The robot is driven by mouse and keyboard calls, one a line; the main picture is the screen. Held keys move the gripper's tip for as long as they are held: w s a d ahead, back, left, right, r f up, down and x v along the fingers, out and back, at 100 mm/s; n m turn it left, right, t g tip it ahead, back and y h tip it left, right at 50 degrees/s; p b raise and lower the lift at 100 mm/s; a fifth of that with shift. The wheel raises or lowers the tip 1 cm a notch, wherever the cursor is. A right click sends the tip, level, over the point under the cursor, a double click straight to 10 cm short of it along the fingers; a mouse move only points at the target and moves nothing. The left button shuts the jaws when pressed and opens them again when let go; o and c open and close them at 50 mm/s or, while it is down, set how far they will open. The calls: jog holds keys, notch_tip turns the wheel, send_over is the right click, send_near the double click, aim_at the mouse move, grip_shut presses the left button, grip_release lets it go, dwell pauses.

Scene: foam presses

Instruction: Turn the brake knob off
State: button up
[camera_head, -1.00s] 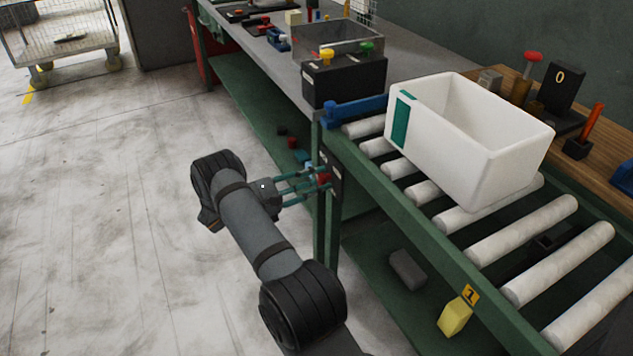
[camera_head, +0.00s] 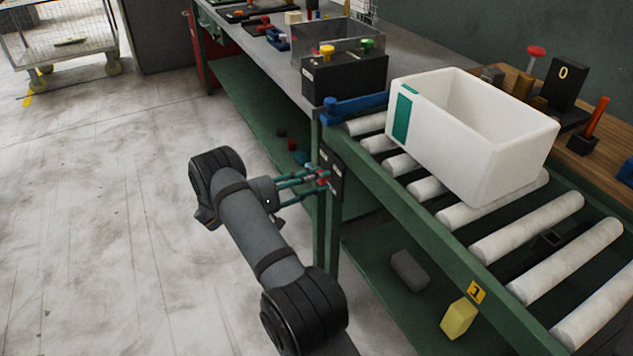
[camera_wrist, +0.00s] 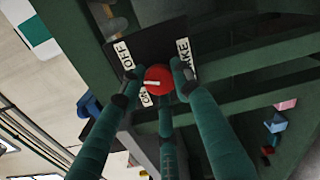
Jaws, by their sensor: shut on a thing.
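The brake knob (camera_wrist: 158,80) is a round red knob with a pale pointer mark, on a dark plate (camera_wrist: 155,38) fixed to the green frame. The plate carries white labels; one reads OFF (camera_wrist: 123,45), another ends in KE (camera_wrist: 184,55). The pointer lies toward a partly hidden label at lower left. My gripper (camera_wrist: 156,76) is shut on the knob, its teal fingers around it. In the head view my gripper (camera_head: 318,180) reaches the plate (camera_head: 331,170) on the conveyor leg; the knob is mostly hidden there by the fingers.
A white tote (camera_head: 470,140) sits on the rollers (camera_head: 527,228) above. A blue bar (camera_head: 355,108) crosses the conveyor's end by a black button box (camera_head: 342,78). A yellow block (camera_head: 458,318) and grey block (camera_head: 409,270) lie on the lower shelf. Open floor lies left.

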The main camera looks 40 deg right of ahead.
jog(key=shift+w+m+b, duration=0.1)
jog(key=shift+m+b, duration=0.75)
jog(key=shift+m, duration=1.45)
jog(key=o, duration=1.1)
jog(key=shift+o, duration=0.2)
jog(key=v, duration=1.2)
jog(key=shift+d, duration=0.1)
